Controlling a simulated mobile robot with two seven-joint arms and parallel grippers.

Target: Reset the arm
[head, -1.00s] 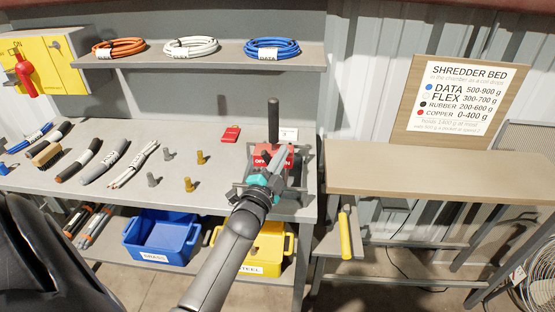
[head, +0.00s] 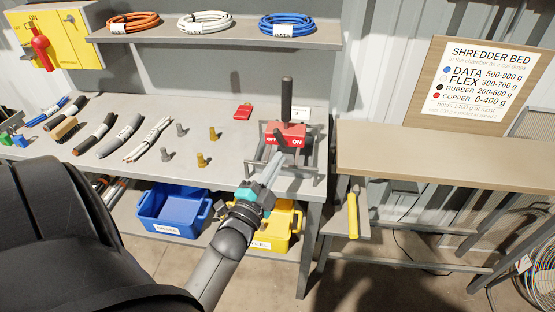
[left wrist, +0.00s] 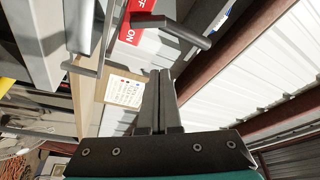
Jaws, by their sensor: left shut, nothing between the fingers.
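My left gripper (head: 278,160) is shut and empty, its fingertips just in front of and below the red OFF/ON switch box (head: 296,140) in the head view. In the left wrist view its closed fingers (left wrist: 158,75) point up the picture, and nothing is between them. The black lever (head: 286,98) stands upright at the box. In the left wrist view the red label (left wrist: 135,22) and a dark handle (left wrist: 165,24) lie beyond the fingers, apart from them. My right gripper does not show.
Cable pieces (head: 92,132) and metal pegs lie on the grey bench (head: 228,140). A blue bin (head: 172,212) and a yellow bin (head: 285,222) stand below. Coiled cables rest on the upper shelf (head: 215,32). A wooden table (head: 430,150) with a sign (head: 485,78) stands right, its top clear.

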